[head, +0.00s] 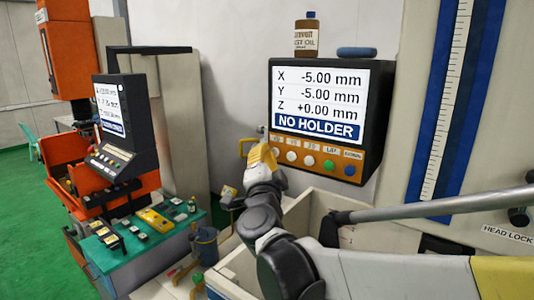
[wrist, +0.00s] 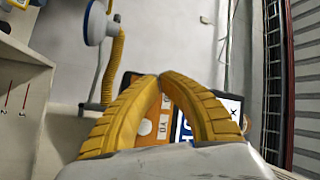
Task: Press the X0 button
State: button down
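The control display (head: 326,108) in the head view has an orange strip along its bottom with a row of round buttons. The X0 button (head: 277,152) is the pale leftmost one, under a small label. My gripper (head: 265,152) is just left of it, with its yellow fingers at the strip's left end; I cannot tell whether they touch. In the wrist view my gripper (wrist: 160,76) has its fingertips together, with nothing held. Part of the orange strip (wrist: 152,122) and a Y0 label show between the fingers. The X0 button is not clearly visible there.
Other buttons sit right of X0: two pale ones, a green one (head: 329,165) and a blue one (head: 350,170). The screen reads X -5.00, Y -5.00, Z +0.00 and NO HOLDER. A bottle (head: 307,38) stands on top. A second console (head: 122,125) stands left.

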jog(key=shift+w+d, duration=0.2)
jog(key=shift+w, duration=0.1)
jog(key=shift+s, duration=0.3)
dwell(0.3)
jog(key=shift+a, duration=0.2)
jog(key=s+a, duration=0.3)
jog(key=s, duration=0.1)
jog(key=shift+s+a, duration=0.35)
jog(key=shift+s, duration=0.05)
dwell(0.4)
